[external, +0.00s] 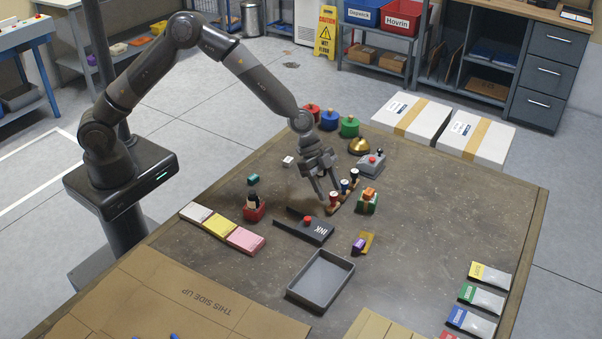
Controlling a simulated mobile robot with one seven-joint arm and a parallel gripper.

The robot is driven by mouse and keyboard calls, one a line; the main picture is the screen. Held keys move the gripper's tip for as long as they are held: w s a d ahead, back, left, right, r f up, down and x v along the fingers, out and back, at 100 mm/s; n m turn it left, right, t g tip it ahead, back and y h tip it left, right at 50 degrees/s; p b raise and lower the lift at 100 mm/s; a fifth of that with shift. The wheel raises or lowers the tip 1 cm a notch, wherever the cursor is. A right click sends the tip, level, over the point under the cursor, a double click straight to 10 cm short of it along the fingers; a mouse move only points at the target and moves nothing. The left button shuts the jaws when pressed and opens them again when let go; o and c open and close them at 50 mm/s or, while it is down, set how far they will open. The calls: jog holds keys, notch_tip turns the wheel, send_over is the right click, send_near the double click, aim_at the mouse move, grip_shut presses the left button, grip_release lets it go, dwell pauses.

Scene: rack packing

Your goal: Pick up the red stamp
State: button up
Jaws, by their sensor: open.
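A small wooden rack (340,203) on the table holds a row of upright stamps. The red stamp (333,198) stands at its near-left end. A blue stamp (344,187) stands in the middle and a dark stamp (354,175) at the far end. My gripper (328,194) points down with its fingers apart, close to the red stamp. Whether the fingers straddle or touch it, I cannot tell at this size.
A green holder (367,205) with an orange-brown top stands just right of the rack. A black INK pad (310,231) with a red knob lies in front. A grey tray (321,280) is nearer. A brass bell (359,146) and grey button box (371,164) stand behind.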

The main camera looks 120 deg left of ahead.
aim_at(333, 193)
jog(key=shift+a+x, duration=0.15)
jog(key=shift+x, duration=1.2)
jog(key=shift+a+x, duration=0.1)
jog(key=shift+x, duration=1.25)
jog(key=shift+w+r, duration=0.15)
jog(key=shift+c, duration=0.2)
jog(key=c, duration=1)
